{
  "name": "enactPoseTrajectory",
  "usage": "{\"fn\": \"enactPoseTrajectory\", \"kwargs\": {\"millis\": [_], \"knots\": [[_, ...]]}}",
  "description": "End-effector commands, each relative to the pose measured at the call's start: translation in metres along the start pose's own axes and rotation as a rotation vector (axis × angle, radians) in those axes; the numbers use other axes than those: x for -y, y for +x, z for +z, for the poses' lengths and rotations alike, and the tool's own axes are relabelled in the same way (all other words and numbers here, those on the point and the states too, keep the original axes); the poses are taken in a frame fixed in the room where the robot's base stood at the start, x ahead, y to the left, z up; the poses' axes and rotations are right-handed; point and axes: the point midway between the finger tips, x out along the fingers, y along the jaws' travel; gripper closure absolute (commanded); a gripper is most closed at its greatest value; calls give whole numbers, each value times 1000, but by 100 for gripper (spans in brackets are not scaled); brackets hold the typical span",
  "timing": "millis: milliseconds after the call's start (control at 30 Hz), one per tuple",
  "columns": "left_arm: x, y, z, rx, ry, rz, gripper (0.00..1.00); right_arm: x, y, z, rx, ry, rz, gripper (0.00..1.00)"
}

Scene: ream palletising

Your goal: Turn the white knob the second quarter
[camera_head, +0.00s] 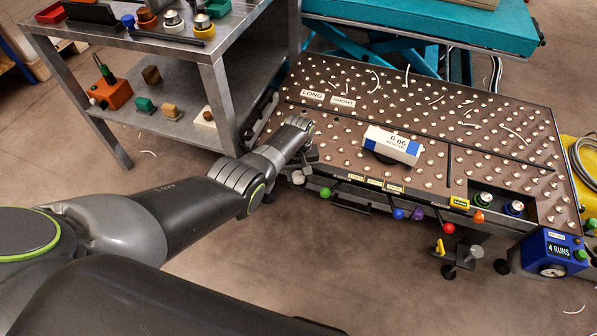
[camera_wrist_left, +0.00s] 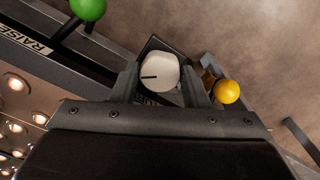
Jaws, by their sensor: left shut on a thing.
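The white knob (camera_wrist_left: 158,70) shows in the left wrist view between my two finger pads. A black line on its face points to the left. In the head view the knob (camera_head: 298,177) is a small pale shape at the front left corner of the ball table, partly covered by my wrist. My left gripper (camera_wrist_left: 163,82) is shut on the knob, with one finger on each side. In the head view this gripper (camera_head: 301,168) reaches down at that corner. My right gripper is in neither view.
A green ball handle (camera_wrist_left: 88,8) and a yellow ball (camera_wrist_left: 228,92) stand close to the knob. The ball table (camera_head: 340,80) carries a white and blue ream (camera_head: 392,146). A metal shelf cart (camera_head: 205,55) stands at the left. A blue counter box reads "4 RUNS" (camera_head: 550,252).

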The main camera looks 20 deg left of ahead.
Motion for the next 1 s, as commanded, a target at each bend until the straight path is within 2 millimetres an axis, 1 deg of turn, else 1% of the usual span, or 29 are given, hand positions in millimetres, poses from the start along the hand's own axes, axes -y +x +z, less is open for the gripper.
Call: {"fn": "enactPoseTrajectory", "kwargs": {"millis": [467, 500, 533, 567, 833, 967, 1000], "knots": [[0, -1, -1, -3, -13, 1, 82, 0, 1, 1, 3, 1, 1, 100], [0, -1, -1, -3, -13, 1, 55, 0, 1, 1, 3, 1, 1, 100], [0, -1, -1, -3, -13, 1, 51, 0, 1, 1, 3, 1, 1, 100], [0, -1, -1, -3, -13, 1, 50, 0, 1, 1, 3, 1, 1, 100], [0, -1, -1, -1, -13, 0, 50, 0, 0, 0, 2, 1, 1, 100], [0, -9, -1, -2, -13, 1, 50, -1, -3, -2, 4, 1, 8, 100], [0, -13, -1, -2, -12, 2, 50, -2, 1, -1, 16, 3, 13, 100]]}}
